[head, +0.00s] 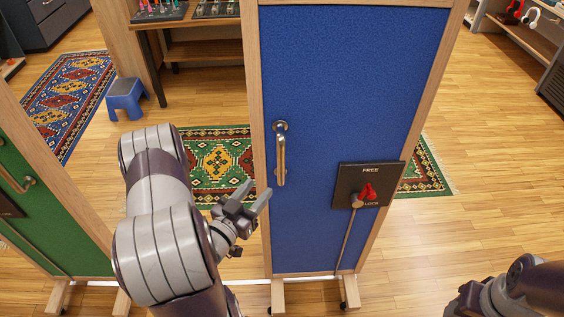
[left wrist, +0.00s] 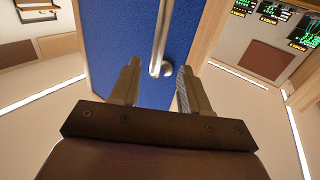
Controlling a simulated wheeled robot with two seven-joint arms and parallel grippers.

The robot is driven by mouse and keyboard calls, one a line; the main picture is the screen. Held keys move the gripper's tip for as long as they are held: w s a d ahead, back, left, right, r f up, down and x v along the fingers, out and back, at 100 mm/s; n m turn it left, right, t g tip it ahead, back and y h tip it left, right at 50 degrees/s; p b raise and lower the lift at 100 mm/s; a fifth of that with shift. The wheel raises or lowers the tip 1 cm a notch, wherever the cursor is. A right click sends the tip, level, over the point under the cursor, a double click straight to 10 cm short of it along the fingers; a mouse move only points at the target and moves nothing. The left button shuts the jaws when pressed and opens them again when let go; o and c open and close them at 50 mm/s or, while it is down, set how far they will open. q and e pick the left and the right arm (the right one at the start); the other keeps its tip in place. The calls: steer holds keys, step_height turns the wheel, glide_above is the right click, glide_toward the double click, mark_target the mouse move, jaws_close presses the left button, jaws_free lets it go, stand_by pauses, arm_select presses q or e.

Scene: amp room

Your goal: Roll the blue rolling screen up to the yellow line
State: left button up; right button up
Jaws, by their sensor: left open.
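The blue rolling screen (head: 340,90) stands upright in a wooden frame in front of me. The lever sits near the LOCK word. My left gripper (head: 257,192) is open, just left of and below the handle. In the left wrist view the handle (left wrist: 160,45) appears between the open fingers (left wrist: 158,78), ahead of their tips; no contact shows. My right gripper (head: 467,299) is partly cut off at lower right. No yellow line shows.
A green screen (head: 60,225) stands at left. A blue step stool (head: 125,97), a wooden bench (head: 205,50) and patterned rugs (head: 215,165) lie behind. A white floor line (head: 250,282) runs by the screen's feet. Wood floor at right is open.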

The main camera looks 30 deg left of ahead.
mark_target(279, 164)
arm_select(q)
steer(key=w+p, duration=0.2)
steer(key=w, duration=1)
steer(key=shift+d, duration=0.2)
jaws_close()
